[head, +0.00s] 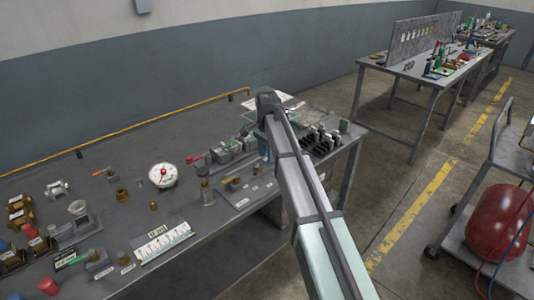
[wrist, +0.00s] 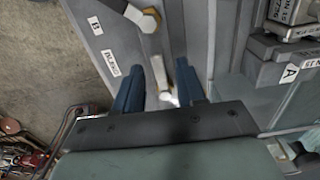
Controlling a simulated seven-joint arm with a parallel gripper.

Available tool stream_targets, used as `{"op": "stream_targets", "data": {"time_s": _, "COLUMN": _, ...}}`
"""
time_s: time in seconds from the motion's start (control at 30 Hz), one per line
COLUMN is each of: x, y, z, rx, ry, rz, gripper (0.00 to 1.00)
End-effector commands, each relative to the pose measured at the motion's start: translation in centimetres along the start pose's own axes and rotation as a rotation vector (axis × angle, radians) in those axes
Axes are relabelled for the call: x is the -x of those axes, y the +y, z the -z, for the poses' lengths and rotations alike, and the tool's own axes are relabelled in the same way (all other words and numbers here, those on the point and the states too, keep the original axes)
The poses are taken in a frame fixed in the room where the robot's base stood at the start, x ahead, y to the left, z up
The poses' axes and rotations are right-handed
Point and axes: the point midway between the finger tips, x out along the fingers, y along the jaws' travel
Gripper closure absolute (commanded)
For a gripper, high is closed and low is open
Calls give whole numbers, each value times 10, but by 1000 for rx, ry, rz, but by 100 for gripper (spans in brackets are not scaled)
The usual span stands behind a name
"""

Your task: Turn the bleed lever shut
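In the wrist view, the label reading BLEED (wrist: 110,62) sits on a grey panel (wrist: 75,8), left of a pale metal lever (wrist: 157,75). This lever lies between the two blue fingers of my gripper (wrist: 158,88). The fingers stand apart, one on each side of the lever, with gaps showing; whether either touches it I cannot tell. A brass piece shows near the lever's end by the right finger. In the head view, my gripper (head: 264,151) is mostly hidden behind my arm, and I cannot make out the bleed lever there.
A second lever with a brass hex (wrist: 147,18) is close above, near label B (wrist: 95,25). A block labelled A (wrist: 291,71) is at the right. The bench (head: 105,204) holds a gauge (head: 162,175) and several fittings to the left of my arm.

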Motion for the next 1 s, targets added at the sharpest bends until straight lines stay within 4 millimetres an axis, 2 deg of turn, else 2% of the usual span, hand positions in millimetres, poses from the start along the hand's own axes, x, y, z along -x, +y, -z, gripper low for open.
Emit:
{"op": "stream_targets", "data": {"time_s": 0.23, "x": 0, "y": 0, "z": 0, "rx": 1, "ry": -1, "rz": -1, "gripper": 60}}
{"op": "stream_targets", "data": {"time_s": 0.37, "x": 8, "y": 0, "z": 0, "rx": 1, "ry": 0, "rz": 0, "gripper": 60}}
{"op": "stream_targets", "data": {"time_s": 0.47, "x": 20, "y": -1, "z": 0, "rx": 1, "ry": 1, "rz": 2, "gripper": 60}}
{"op": "stream_targets", "data": {"time_s": 0.8, "x": 86, "y": -1, "z": 0, "rx": 1, "ry": 0, "rz": 1, "gripper": 60}}
{"op": "stream_targets", "data": {"time_s": 1.0, "x": 117, "y": -1, "z": 0, "rx": 1, "ry": 0, "rz": 1, "gripper": 60}}
